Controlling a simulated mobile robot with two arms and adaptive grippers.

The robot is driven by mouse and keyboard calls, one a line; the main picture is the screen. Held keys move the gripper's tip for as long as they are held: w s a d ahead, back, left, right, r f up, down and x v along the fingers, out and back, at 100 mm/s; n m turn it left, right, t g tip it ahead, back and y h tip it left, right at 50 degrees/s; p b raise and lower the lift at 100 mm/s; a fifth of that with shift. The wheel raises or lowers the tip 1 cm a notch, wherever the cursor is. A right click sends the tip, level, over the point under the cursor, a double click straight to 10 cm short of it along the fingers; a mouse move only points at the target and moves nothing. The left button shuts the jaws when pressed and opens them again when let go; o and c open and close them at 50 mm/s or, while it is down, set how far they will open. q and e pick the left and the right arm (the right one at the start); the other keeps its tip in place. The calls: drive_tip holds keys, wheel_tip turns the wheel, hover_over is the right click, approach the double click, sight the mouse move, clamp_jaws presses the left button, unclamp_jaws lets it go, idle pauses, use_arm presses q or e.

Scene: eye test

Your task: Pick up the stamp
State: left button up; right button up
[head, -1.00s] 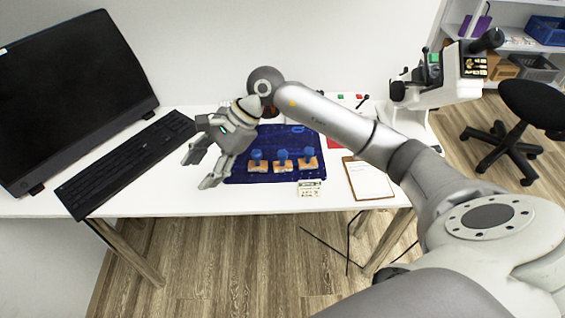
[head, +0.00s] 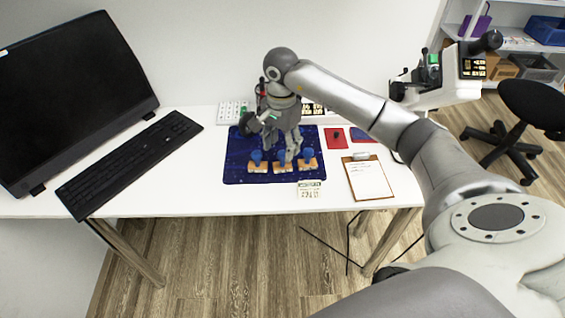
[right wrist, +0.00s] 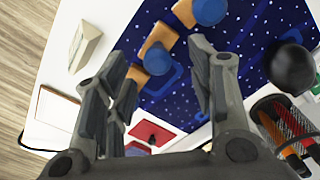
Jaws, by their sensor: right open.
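Three stamps with blue knobs and wooden bases stand in a row near the front of the dark blue mat (head: 235,172): the left stamp (head: 256,156), the middle stamp (head: 282,168) and the right stamp (head: 308,154). My right gripper (head: 290,153) is open and points down over the row, by the middle and right stamps, partly hiding the middle one. In the right wrist view, one blue knob (right wrist: 157,60) shows between the spread fingers, apart from them. Another stamp (right wrist: 209,10) is at the top edge. My left gripper is not in view.
A black ball-like object (right wrist: 292,68) and a pen holder (right wrist: 285,125) stand close to the gripper. A clipboard (head: 368,180) and red pad (head: 336,138) lie to the right. A small cream desk block (head: 309,190) is in front. A keyboard (head: 130,165) is at the left.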

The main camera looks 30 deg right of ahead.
sight(282, 152)
wheel_tip(282, 152, down, 5)
drive_tip(key=shift+s+p, duration=0.1)
drive_tip(key=shift+p, duration=0.35)
drive_tip(key=shift+c, duration=0.4)
clamp_jaws()
drive_tip(key=shift+r, duration=0.1)
